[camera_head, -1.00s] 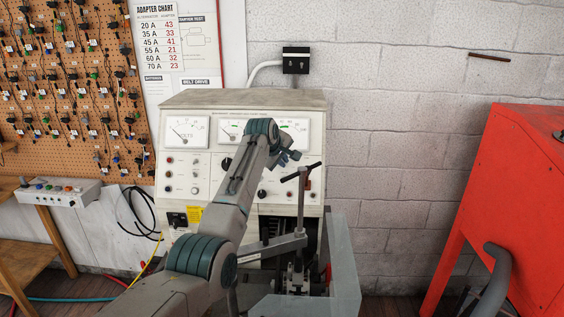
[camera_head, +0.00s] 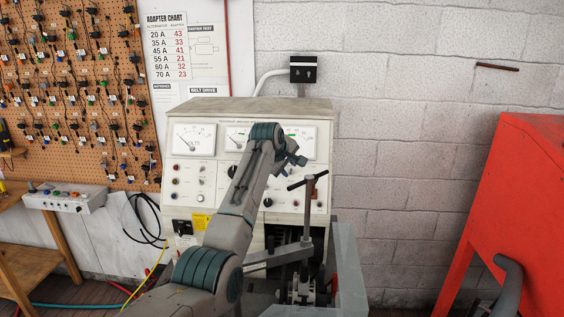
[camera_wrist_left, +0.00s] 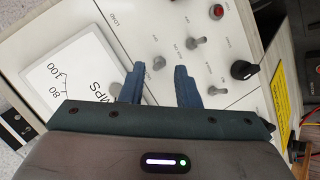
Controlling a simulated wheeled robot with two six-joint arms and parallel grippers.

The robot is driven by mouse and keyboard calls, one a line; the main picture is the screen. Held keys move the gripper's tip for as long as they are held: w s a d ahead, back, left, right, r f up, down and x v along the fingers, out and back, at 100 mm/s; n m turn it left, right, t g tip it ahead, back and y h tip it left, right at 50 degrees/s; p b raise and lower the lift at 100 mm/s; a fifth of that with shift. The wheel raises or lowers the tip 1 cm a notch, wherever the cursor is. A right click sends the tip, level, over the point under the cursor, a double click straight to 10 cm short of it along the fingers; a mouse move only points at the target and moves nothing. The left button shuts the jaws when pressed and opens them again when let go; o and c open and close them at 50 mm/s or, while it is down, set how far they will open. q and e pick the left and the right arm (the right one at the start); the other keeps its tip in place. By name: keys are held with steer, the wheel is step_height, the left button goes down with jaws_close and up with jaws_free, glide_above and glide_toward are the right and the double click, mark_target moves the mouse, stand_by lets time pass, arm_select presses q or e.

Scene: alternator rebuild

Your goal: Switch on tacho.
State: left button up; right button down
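The pale test bench (camera_head: 262,105) carries meters, lamps, knobs and toggle switches on its front panel. My left gripper (camera_head: 293,160) is in front of the panel's right half. In the left wrist view its two blue fingers (camera_wrist_left: 160,86) are apart with nothing between them. Metal toggle switches show beyond the fingers: one just past the gap (camera_wrist_left: 160,63), one further up (camera_wrist_left: 197,42) and one to the right (camera_wrist_left: 218,90). I cannot read which label says tacho. My left arm hides part of the panel in the head view. My right gripper is not in view.
A black knob (camera_wrist_left: 245,70), a red lamp (camera_wrist_left: 216,12) and the amps meter (camera_wrist_left: 75,85) are near the fingers. A T-handled clamp (camera_head: 307,205) stands before the bench. A red cabinet (camera_head: 525,190) is at right, a grey control box (camera_head: 65,199) at left.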

arm_select(q)
steer(key=b+v, duration=0.4)
steer(key=v, duration=0.5)
steer(key=shift+s, duration=0.1)
